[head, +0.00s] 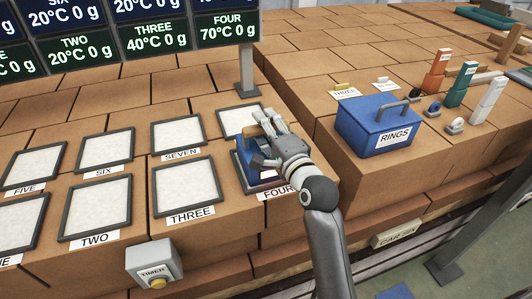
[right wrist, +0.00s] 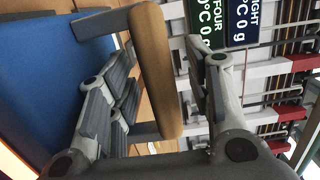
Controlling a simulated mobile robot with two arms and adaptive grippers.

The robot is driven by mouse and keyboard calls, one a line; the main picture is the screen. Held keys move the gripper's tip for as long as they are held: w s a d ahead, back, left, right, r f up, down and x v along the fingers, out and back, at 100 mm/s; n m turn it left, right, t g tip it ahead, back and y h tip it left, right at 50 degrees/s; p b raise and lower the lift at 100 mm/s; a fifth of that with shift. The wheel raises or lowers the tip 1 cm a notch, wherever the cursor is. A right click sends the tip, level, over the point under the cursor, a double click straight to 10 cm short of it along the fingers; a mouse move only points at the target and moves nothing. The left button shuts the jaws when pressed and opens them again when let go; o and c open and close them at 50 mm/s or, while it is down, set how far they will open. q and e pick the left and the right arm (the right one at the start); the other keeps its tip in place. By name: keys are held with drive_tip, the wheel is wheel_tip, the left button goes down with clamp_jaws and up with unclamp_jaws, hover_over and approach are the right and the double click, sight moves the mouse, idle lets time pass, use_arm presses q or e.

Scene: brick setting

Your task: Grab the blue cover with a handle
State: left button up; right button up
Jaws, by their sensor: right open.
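The blue cover (head: 243,165) is at the FOUR pad, partly hidden by my right gripper. It has a tan handle (head: 250,132). In the right wrist view the cover's blue surface (right wrist: 35,85) fills the left side and the tan handle (right wrist: 160,70) stands out from it. My right gripper (head: 270,125) is open at the handle. In the wrist view its fingers (right wrist: 160,95) are on either side of the handle, with a gap visible on the right side. My left gripper is not in view.
A blue box labelled RINGS (head: 375,140), with a grey handle, stands to the right on the brick surface. Several white-topped pads (head: 187,187) lie to the left. A post (head: 246,75) carrying display screens rises behind. A timer box (head: 153,262) is at the front left.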

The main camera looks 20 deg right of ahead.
clamp_jaws()
idle(0.4)
drive_tip(key=shift+r, duration=0.35)
